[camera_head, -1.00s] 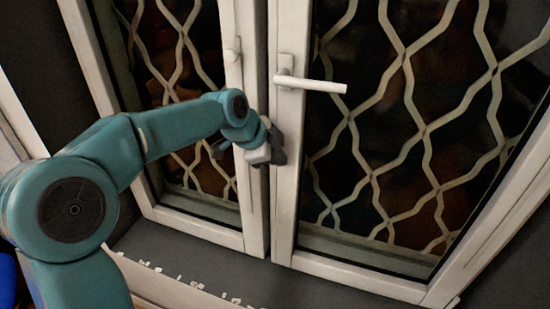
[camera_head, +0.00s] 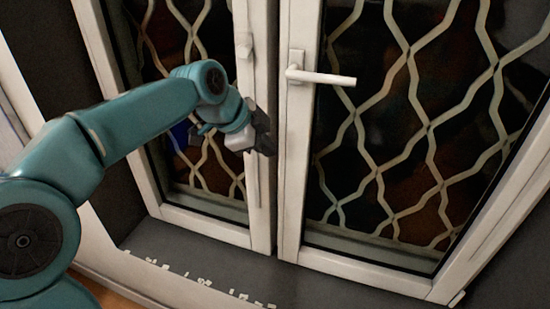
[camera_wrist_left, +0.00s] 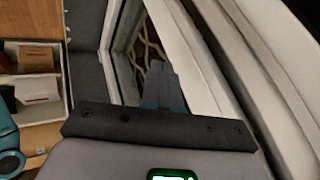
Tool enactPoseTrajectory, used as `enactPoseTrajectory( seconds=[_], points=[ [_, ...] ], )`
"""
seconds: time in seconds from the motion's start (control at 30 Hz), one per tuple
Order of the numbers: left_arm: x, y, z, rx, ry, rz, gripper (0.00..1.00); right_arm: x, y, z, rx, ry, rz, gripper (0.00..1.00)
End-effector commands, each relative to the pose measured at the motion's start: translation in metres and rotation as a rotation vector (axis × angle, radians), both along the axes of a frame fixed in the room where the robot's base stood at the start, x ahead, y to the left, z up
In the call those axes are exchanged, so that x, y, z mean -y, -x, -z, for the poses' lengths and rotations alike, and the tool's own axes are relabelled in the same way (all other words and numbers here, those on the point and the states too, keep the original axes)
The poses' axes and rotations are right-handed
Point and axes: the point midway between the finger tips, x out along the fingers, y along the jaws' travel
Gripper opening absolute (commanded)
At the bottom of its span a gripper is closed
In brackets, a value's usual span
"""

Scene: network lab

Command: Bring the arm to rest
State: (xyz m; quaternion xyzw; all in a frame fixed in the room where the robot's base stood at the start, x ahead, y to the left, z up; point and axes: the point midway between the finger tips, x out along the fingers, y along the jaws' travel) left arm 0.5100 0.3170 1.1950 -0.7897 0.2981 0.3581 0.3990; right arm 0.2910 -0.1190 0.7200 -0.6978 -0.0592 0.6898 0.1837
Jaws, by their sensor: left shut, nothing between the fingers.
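My left arm comes in from the left in the head view, and its left gripper (camera_head: 266,132) is in front of the white frame between the two window panels, below and left of the handle. The gripper is shut and empty. In the left wrist view the closed fingers (camera_wrist_left: 163,86) point toward the window frame. The white handle (camera_head: 320,77) sits level on the right panel, apart from the gripper. I cannot tell whether the fingers touch the frame. My right gripper is not in view.
Two window panels with pale lattice bars (camera_head: 420,120) fill the background. A dark sill (camera_head: 200,262) runs below. In the left wrist view a white-edged drawer or box (camera_wrist_left: 34,85) with items stands at the left. Room in front of the right panel is clear.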

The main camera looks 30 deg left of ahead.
Motion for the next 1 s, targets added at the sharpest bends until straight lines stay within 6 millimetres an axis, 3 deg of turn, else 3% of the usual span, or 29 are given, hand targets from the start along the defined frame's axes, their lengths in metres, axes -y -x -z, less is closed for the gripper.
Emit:
enactPoseTrajectory(
  seconds=[0.1,0.3,0.47,0.57,0.67,0.8,0.9,1.0],
  points=[
    [-0.005,0.01,-0.015,0.003,0.0,-0.001,0.0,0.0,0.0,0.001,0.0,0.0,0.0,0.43],
    [-0.008,0.018,-0.025,0.001,0.0,0.0,0.0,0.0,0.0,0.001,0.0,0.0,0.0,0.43],
    [-0.008,0.019,-0.024,-0.002,0.0,-0.001,0.0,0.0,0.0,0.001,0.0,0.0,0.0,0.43],
    [-0.003,0.012,-0.006,-0.026,0.02,-0.017,0.0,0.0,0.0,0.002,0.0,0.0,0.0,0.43],
    [0.011,-0.005,0.043,-0.089,0.077,-0.077,0.0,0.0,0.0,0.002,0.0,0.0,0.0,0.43],
    [0.046,-0.021,0.152,-0.224,0.194,-0.226,0.0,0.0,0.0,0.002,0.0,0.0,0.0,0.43],
    [0.075,-0.013,0.232,-0.329,0.276,-0.35,0.0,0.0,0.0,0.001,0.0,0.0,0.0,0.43],
    [0.105,0.013,0.307,-0.436,0.349,-0.488,0.0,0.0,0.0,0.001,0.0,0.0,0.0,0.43]
  ],
)
